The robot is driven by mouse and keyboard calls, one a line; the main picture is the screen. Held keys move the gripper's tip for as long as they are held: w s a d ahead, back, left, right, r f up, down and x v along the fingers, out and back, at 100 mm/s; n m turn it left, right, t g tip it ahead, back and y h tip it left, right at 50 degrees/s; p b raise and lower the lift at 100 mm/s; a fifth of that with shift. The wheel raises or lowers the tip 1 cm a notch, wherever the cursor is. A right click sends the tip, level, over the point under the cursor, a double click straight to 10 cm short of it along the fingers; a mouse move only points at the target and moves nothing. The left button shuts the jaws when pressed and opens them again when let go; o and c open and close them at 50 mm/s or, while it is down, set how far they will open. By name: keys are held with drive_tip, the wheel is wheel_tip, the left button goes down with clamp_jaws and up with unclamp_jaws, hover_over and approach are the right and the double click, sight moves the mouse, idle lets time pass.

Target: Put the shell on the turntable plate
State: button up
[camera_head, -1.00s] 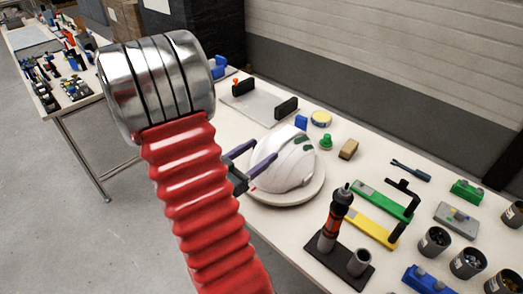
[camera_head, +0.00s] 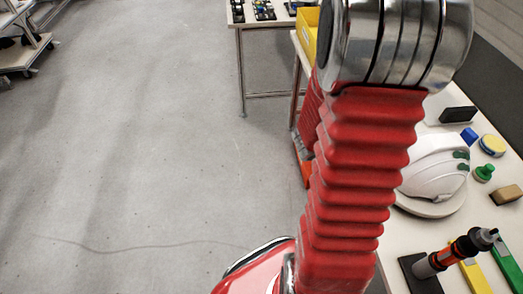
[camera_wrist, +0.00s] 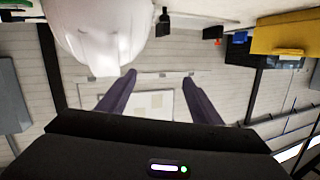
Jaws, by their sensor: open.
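The white helmet shell (camera_head: 436,168) with dark green patches sits on the pale round turntable plate (camera_head: 428,208) on the table at right in the head view. Its left side is hidden by my arm. In the wrist view, the white shell (camera_wrist: 100,32) shows large and blurred at the top left. My gripper (camera_wrist: 160,82) shows there with its two dark fingers apart and nothing between them; the shell lies beyond the fingertips. In the head view my gripper is hidden behind the red arm.
Right of the shell stand a yellow-topped disc (camera_head: 493,145), a green knob (camera_head: 484,173) and a tan block (camera_head: 507,195). A yellow bin (camera_head: 307,32) is behind my arm. Open floor lies at left.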

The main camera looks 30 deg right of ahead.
drive_tip(key=w+a+r+n+t+y, duration=0.2)
drive_tip(key=w+a+n+t+y, duration=0.15)
drive_tip(key=w+a+t, duration=0.5)
drive_tip(key=w+a+r+n+t+y, duration=0.35)
drive_tip(key=w+a, duration=0.25)
drive_tip(key=w, duration=0.6)
drive_tip(key=w+a+r+n+y, duration=0.2)
drive_tip(key=a+n+y, duration=0.35)
drive_tip(key=a, duration=0.95)
drive_tip(key=s+a+r+n+y, duration=0.1)
drive_tip(key=s+a+n+y, duration=0.25)
drive_tip(key=a, duration=0.45)
drive_tip(key=s+a+n+g, duration=0.2)
drive_tip(key=s, duration=0.5)
drive_tip(key=s+a+n+g, duration=0.2)
drive_tip(key=s+a, duration=0.1)
drive_tip(key=s, duration=0.4)
drive_tip(key=shift+s+r+n, duration=0.3)
drive_tip(key=shift+s+n, duration=0.1)
drive_tip(key=shift+c, duration=0.4)
